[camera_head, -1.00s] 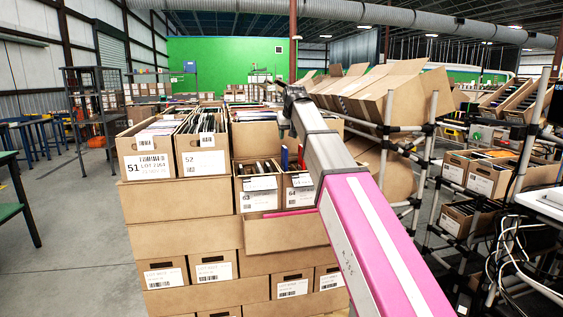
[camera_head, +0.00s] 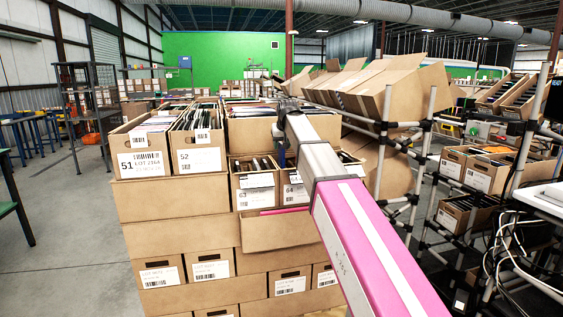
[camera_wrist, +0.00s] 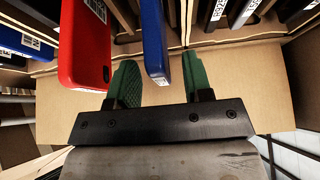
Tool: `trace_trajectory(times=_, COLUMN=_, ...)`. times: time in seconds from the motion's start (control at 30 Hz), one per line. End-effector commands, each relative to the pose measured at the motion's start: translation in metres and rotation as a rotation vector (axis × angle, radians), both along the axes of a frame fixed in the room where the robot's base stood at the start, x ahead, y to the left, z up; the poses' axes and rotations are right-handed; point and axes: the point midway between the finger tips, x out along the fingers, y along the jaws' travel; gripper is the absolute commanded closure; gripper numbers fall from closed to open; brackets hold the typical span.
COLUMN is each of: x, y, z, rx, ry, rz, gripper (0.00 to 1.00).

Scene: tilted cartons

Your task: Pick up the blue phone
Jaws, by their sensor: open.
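The blue phone (camera_wrist: 155,42) stands on edge in the wrist view, reaching down between the two green fingers of my gripper (camera_wrist: 158,75). The fingers are open, one on each side of it. In the head view my arm hides the phones and most of the gripper, at the small cartons on the stack.
Another blue item (camera_wrist: 22,42) with a label lies at the far left. A cardboard carton wall (camera_wrist: 235,75) lies below the fingers. Carton 63 (camera_head: 255,195) and carton 52 (camera_head: 198,160) stand near my arm. A pipe rack with tilted cartons (camera_head: 395,90) stands to the right.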

Motion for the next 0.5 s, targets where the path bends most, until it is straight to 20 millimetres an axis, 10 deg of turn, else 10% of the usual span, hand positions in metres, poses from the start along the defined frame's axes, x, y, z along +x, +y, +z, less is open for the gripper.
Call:
trace_trajectory(times=0.37, x=0.011, y=0.003, z=-0.019, rx=0.0, ry=0.0, rz=0.0, gripper=0.54)
trace_trajectory(times=0.5, x=0.01, y=0.003, z=-0.019, rx=0.0, ry=0.0, rz=0.0, gripper=0.93)
